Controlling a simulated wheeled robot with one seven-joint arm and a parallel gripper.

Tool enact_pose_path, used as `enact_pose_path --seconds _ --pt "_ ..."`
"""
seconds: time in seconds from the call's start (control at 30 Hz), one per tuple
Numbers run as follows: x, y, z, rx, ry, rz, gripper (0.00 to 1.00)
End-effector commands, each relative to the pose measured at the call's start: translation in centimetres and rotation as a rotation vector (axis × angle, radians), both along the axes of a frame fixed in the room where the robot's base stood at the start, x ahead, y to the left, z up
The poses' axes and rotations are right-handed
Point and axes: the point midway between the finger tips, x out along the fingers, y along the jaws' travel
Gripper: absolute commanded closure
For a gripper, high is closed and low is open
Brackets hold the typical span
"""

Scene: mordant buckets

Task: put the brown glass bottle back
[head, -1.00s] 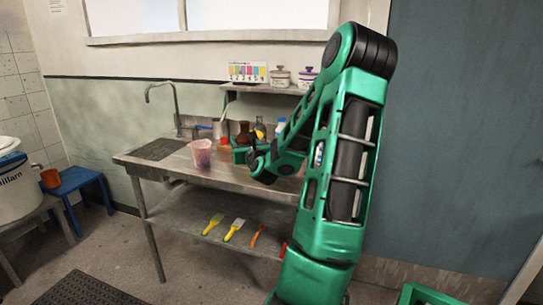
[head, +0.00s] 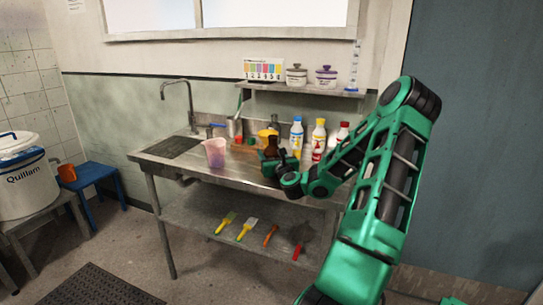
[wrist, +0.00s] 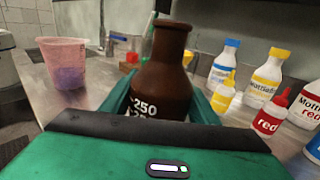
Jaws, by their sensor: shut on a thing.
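The brown glass bottle (wrist: 165,80) stands upright between the green fingers of my gripper (wrist: 160,100) in the wrist view, with white "250" lettering on its side. My gripper is shut on it. The bottle's lower part is hidden behind the gripper body, so I cannot tell whether it touches the bench. In the head view the bottle (head: 271,147) shows small and dark at my gripper (head: 270,160), over the middle of the steel bench (head: 190,171).
A pink beaker (head: 215,153) stands left of my gripper. Several white bottles with coloured caps, including a blue-capped one (head: 296,133), stand to the right and behind. A shelf (head: 300,90) with lidded pots is above. Brushes (head: 247,229) lie on the lower shelf.

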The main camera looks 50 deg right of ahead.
Motion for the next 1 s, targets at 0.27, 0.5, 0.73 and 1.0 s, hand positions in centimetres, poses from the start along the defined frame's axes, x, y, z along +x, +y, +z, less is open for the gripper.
enact_pose_path --seconds 0.27,0.5,0.73,1.0 --pt "0.09 0.13 -0.23 0.000 -0.002 0.001 0.82" --pt "0.06 0.13 -0.51 0.000 -0.001 0.001 0.36" --pt "0.07 0.14 -0.49 0.000 -0.001 0.001 0.27" --pt "-0.49 0.44 -0.32 0.002 0.000 0.002 0.27"
